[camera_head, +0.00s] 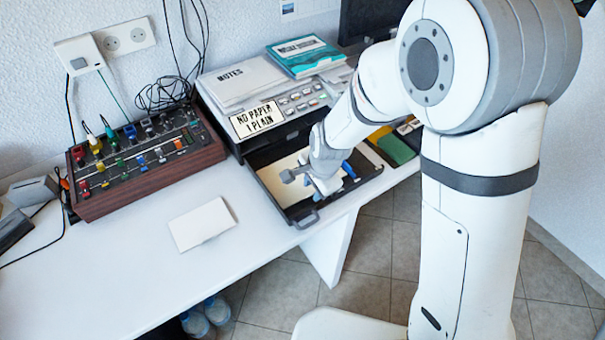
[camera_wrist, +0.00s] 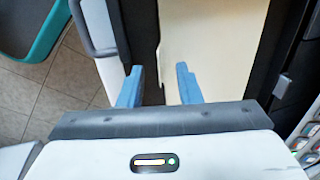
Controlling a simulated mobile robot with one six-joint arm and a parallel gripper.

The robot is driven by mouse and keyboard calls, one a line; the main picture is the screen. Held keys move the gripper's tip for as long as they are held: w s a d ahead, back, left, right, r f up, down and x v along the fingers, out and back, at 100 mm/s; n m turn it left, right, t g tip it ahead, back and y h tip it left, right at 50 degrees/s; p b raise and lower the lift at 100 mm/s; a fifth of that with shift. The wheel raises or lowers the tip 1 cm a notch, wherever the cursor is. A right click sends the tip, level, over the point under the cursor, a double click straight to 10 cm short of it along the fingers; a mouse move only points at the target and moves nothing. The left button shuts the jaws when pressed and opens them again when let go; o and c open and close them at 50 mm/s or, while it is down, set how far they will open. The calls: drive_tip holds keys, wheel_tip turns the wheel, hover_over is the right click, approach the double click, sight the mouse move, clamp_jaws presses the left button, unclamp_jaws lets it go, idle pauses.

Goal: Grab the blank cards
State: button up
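A flat white stack (camera_head: 203,223), which looks like the blank cards, lies on the white table left of the printer. My gripper (camera_wrist: 158,86) is over the printer's open drawer (camera_head: 270,184), well to the right of that stack. Its two blue fingers are apart in the wrist view, with a dark strip and nothing held between them. The right finger is over a cream panel (camera_wrist: 210,45) in the drawer; I cannot tell whether this is paper or the drawer's floor. The arm hides part of the drawer.
The printer (camera_head: 300,102) shows a "NO PAPER 1 PLAIN" sign (camera_head: 257,119), with white notes (camera_head: 243,80) and a teal book (camera_head: 305,56) on top. A control box (camera_head: 145,160) with coloured knobs and cables stands at the left. The table's front left is clear.

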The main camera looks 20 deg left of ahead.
drive_tip(key=shift+x, duration=1.1)
clamp_jaws()
